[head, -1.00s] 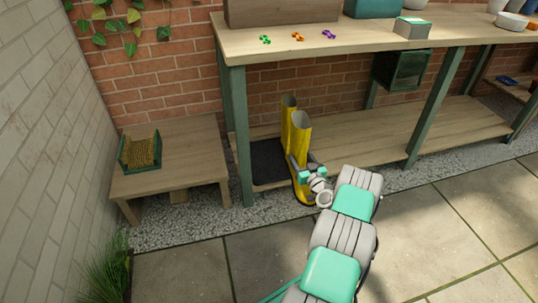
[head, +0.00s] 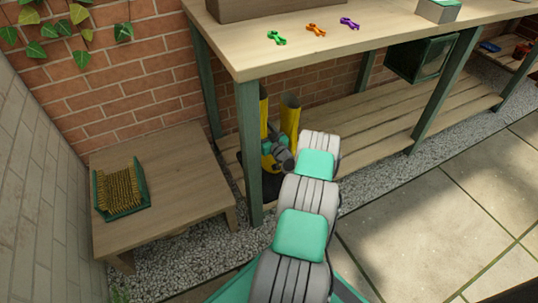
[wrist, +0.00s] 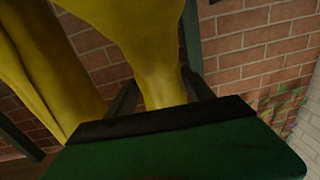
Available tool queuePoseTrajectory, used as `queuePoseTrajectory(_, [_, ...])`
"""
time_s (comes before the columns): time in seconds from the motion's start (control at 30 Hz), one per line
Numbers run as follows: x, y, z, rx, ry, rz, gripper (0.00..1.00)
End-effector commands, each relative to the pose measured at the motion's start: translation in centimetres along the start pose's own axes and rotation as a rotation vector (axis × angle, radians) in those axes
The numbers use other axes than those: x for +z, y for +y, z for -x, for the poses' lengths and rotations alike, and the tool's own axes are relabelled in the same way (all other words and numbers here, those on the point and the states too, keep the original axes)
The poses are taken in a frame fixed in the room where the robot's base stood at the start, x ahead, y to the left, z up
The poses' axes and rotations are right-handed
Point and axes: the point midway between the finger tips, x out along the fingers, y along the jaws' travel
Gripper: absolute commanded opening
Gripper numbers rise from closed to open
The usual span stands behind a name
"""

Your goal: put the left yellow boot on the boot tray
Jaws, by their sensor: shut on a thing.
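Two tall yellow boots stand upright under the bench, close together. The left boot (head: 264,108) is partly hidden by the bench's front leg and my gripper. The other boot (head: 290,115) is just right of it, its lower part hidden by my arm. My gripper (head: 272,150) is shut on the left boot; in the wrist view the held boot (wrist: 160,70) passes between my dark fingers, with the other boot (wrist: 45,70) to the left.
The bench's green front leg (head: 249,150) stands just left of my gripper. A low wooden table (head: 185,185) with a green boot brush (head: 121,190) is at the left. Small coloured items lie on the bench top (head: 390,25). The shelf (head: 380,125) is clear to the right.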

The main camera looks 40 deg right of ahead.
Motion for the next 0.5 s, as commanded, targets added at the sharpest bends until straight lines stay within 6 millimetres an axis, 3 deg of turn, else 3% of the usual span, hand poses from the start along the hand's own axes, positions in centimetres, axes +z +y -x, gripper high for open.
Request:
queuePoseTrajectory(0.03, [1.6, 0.1, 0.0, 0.001, 0.0, -0.002, 0.0])
queuePoseTrajectory(0.13, [3.9, 0.2, 0.0, 0.003, 0.001, -0.001, 0.0])
queuePoseTrajectory(0.37, [6.3, 0.5, 0.1, 0.005, 0.003, 0.0, 0.0])
queuePoseTrajectory(0.5, [8.7, 0.5, 0.1, 0.005, 0.002, 0.0, 0.0])
